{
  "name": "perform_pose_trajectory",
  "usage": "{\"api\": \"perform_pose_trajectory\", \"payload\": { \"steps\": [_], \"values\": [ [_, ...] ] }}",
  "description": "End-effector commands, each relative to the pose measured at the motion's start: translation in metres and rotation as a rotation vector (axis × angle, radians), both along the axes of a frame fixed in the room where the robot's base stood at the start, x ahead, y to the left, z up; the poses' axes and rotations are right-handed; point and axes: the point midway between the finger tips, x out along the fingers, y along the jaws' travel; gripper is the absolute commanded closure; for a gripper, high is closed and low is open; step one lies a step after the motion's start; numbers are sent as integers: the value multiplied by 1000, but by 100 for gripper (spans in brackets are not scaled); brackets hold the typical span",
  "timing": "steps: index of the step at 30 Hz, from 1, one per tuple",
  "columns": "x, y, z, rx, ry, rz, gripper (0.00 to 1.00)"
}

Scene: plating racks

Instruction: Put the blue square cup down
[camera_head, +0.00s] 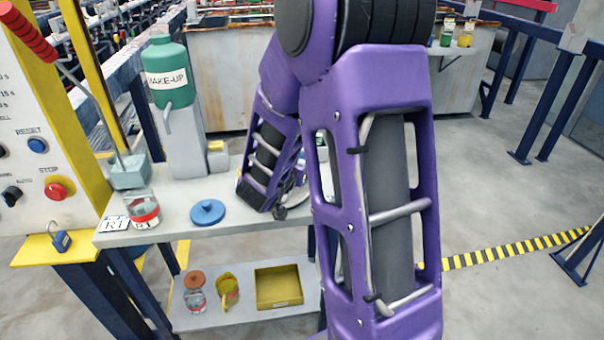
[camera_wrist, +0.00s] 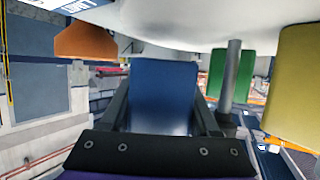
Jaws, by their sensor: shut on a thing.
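In the wrist view my gripper (camera_wrist: 165,82) has its two dark fingers on either side of the blue square cup (camera_wrist: 164,98) and is shut on it. The cup's far edge is close to a pale, curved surface (camera_wrist: 215,22) across the top of the view. I cannot tell whether they touch. In the head view my purple arm reaches over the grey table (camera_head: 180,220) and hides the cup and the gripper's fingers.
In the wrist view an orange piece (camera_wrist: 85,42) is left of the cup; a green piece (camera_wrist: 243,75), a grey post (camera_wrist: 231,75) and a yellow piece (camera_wrist: 298,85) are right. In the head view a blue round lid (camera_head: 207,211) and a jar (camera_head: 143,209) stand on the table's left.

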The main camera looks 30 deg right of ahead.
Motion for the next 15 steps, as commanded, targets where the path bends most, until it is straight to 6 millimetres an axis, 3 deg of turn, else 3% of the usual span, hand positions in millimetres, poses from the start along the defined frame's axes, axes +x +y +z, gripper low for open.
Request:
{"api": "perform_pose_trajectory", "payload": {
  "steps": [1,3,15],
  "values": [
    [0,0,-13,1,5,1,97],
    [0,0,-19,1,2,-1,97],
    [0,0,-25,0,0,0,97]
  ]
}}
